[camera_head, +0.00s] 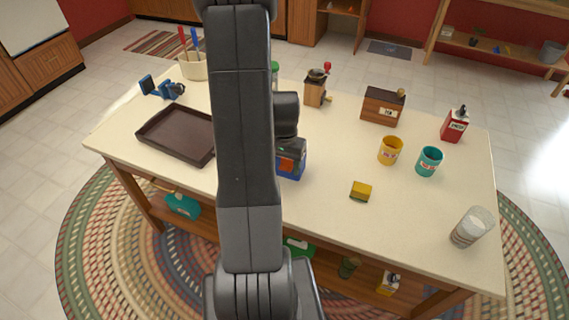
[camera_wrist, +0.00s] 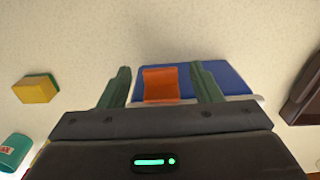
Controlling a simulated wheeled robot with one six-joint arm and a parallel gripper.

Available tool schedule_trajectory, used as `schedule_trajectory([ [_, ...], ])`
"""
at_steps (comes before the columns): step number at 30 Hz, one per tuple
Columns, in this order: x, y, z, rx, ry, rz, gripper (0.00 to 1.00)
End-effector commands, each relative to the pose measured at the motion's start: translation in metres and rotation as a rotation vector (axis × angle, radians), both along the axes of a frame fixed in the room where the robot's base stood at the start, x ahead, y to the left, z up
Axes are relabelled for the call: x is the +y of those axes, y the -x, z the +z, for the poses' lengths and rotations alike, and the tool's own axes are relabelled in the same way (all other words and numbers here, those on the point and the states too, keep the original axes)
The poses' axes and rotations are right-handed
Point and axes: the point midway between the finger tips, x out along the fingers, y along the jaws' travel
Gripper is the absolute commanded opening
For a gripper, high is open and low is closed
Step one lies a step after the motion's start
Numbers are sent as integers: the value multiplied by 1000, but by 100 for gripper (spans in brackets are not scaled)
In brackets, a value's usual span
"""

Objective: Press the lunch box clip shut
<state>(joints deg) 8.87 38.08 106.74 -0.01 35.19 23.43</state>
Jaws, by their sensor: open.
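The lunch box (camera_head: 291,167) is blue with a light rim, and stands near the middle of the table beside my arm, which hides part of it. In the wrist view the blue lunch box (camera_wrist: 228,77) lies just beyond my gripper (camera_wrist: 161,82). Its orange clip (camera_wrist: 160,84) shows between the two green fingers. The fingers are apart, with nothing gripped. I cannot tell whether they touch the box, or whether the clip is fully down. In the head view my gripper's dark body is over the box, and its fingertips are hard to make out.
A brown tray (camera_head: 165,134) lies left of the box, and a yellow sponge (camera_head: 361,190) lies to its right. A yellow mug (camera_head: 390,151), a teal mug (camera_head: 429,161) and a glass (camera_head: 471,227) stand further right. The tabletop around the box is mostly clear.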

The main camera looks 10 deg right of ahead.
Motion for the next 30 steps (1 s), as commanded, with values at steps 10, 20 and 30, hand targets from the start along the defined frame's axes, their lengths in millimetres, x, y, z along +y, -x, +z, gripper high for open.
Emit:
schedule_trajectory([
  [10, 0, 0, 0, 0, 0, 0, 37],
  [20, 0, 0, -3, -10, 6, 0, 13],
  [30, 0, 0, -1, -44, 26, 0, 13],
])
